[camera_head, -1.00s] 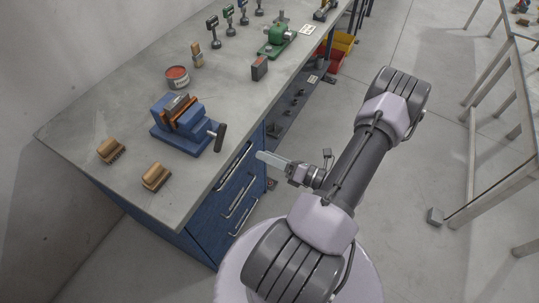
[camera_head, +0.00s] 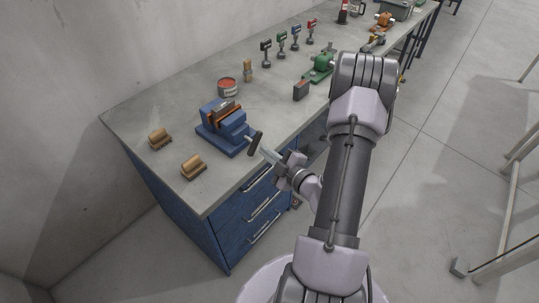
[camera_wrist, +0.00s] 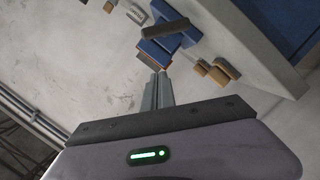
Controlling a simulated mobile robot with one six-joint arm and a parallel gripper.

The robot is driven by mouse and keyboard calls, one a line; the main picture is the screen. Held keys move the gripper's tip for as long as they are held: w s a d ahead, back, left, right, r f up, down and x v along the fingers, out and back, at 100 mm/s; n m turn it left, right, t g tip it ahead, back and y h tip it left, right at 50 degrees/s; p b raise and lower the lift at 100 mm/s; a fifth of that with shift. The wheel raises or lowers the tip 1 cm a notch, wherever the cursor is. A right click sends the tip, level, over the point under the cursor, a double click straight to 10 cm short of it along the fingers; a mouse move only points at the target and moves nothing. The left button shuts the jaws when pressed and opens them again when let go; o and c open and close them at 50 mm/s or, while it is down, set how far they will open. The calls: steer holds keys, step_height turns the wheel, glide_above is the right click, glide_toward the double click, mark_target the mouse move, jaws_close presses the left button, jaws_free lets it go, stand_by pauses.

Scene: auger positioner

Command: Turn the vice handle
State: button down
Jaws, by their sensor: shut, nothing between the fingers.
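The blue vice (camera_head: 238,130) stands on the workbench near its front edge, with orange-brown jaw parts on top. Its dark handle bar (camera_head: 255,142) sticks out on the right side, tilted from upright. In the wrist view the handle (camera_wrist: 165,28) is a dark bar across the blue vice (camera_wrist: 164,12), beyond my fingertips. My gripper (camera_head: 264,149) is shut and empty, with its fingertips close beside the handle at the bench's front edge. I cannot tell whether they touch. In the wrist view my gripper (camera_wrist: 161,74) shows its fingers together.
Two wooden brushes (camera_head: 193,167) lie left of the vice on the grey bench (camera_head: 150,115). A red-topped can (camera_head: 228,88) stands behind it. A green device (camera_head: 318,69) and small stands are farther along. Blue drawers with bar handles (camera_head: 260,207) face the open floor.

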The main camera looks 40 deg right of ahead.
mark_target(250, 141)
steer(key=w+d+f, duration=0.1)
steer(key=w, duration=0.1)
steer(key=w+d+f+b, duration=0.1)
steer(key=w, duration=0.2)
steer(key=w+d+f+b, duration=0.1)
steer(key=w+d, duration=0.1)
steer(key=shift+w+f, duration=0.3)
steer(key=shift+w, duration=0.05)
